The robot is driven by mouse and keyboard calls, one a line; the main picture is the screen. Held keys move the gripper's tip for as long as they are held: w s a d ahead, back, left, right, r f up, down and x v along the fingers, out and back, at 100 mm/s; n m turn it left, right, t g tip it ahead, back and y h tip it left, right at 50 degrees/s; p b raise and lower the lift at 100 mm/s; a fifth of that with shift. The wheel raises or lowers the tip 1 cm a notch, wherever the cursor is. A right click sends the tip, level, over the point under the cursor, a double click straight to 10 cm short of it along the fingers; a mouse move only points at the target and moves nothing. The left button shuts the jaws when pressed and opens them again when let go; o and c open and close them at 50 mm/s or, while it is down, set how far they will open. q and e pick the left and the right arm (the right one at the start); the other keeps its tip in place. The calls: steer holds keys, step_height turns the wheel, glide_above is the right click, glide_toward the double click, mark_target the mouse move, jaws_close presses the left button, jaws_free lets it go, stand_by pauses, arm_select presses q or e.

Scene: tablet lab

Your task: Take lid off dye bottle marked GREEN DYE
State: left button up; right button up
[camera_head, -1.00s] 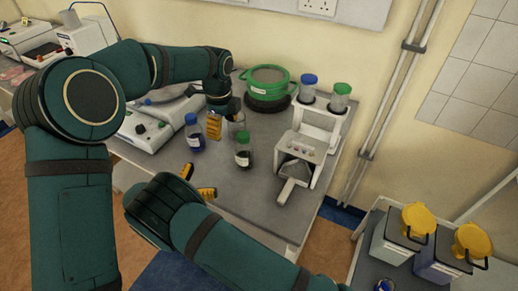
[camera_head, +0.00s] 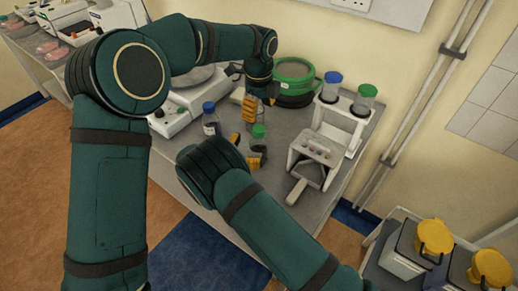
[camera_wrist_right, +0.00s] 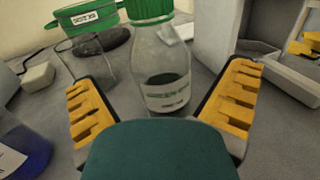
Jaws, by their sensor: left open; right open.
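A clear bottle with a green lid (camera_head: 259,131) stands upright on the grey bench. In the right wrist view its green lid (camera_wrist_right: 150,9) is on the bottle (camera_wrist_right: 165,65), cut by the top edge. Its white label (camera_wrist_right: 168,96) has green print too small to read surely; dark liquid shows inside. My right gripper (camera_head: 254,155) is open, and in the wrist view its yellow fingers (camera_wrist_right: 162,85) stand apart on either side of the bottle. My left gripper (camera_head: 261,102) is open, pointing down just above and behind the green lid, apart from it.
A blue-capped bottle (camera_head: 210,124) stands to the left. A green sieve (camera_head: 293,72) is behind. A white stand (camera_head: 318,150) is to the right, with blue-lidded (camera_head: 331,86) and green-lidded (camera_head: 363,98) containers at its back. Yellow-lidded bins (camera_head: 434,237) are at lower right.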

mark_target(258, 129)
steer(key=shift+x, duration=2.65)
jaws_close()
arm_select(q)
steer(key=m, duration=0.3)
steer(key=shift+f+m, duration=0.1)
steer(key=shift+m, duration=0.3)
steer(key=m, duration=0.3)
steer(key=shift+s+m, duration=0.1)
steer(key=shift+m, duration=0.3)
steer(key=m, duration=0.5)
steer(key=shift+a+m, duration=0.1)
steer(key=shift+m, duration=0.2)
steer(key=shift+f, duration=3.95)
